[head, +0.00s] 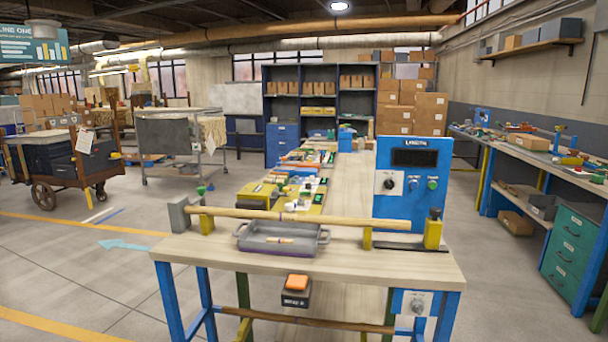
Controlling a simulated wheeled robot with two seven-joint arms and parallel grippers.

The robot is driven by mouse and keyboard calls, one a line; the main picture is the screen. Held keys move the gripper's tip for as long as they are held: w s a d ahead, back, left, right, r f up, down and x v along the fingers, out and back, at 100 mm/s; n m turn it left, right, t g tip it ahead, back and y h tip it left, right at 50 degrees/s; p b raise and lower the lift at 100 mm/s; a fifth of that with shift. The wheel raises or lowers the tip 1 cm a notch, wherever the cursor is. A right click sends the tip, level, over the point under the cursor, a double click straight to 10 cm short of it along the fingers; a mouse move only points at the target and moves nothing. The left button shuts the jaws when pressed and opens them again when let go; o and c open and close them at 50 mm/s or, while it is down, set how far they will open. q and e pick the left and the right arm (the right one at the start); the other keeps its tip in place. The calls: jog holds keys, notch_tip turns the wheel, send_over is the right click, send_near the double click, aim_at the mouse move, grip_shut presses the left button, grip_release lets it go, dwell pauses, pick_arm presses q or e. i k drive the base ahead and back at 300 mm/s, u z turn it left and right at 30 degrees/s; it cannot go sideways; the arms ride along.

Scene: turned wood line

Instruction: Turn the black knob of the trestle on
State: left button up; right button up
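A wooden-topped trestle bench (200,256) with blue legs stands in front of me. A blue upright panel (411,208) marked "Length" stands at its back right, with a dark display (415,157). A black knob (388,184) sits on a white plate at the panel's left; its exact setting is too small to read. A second, greyish knob (418,306) is on a white plate below the bench top at the right. Neither of my grippers is in view.
A long wooden rod (310,218) lies across yellow supports on the bench, above a grey tray (268,245). An orange button box (296,288) hangs at the front edge. Open floor lies left.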

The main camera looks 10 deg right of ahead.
aim_at(389, 184)
jog(key=u, duration=0.15)
jog(key=i, duration=1.7)
jog(key=z, duration=0.65)
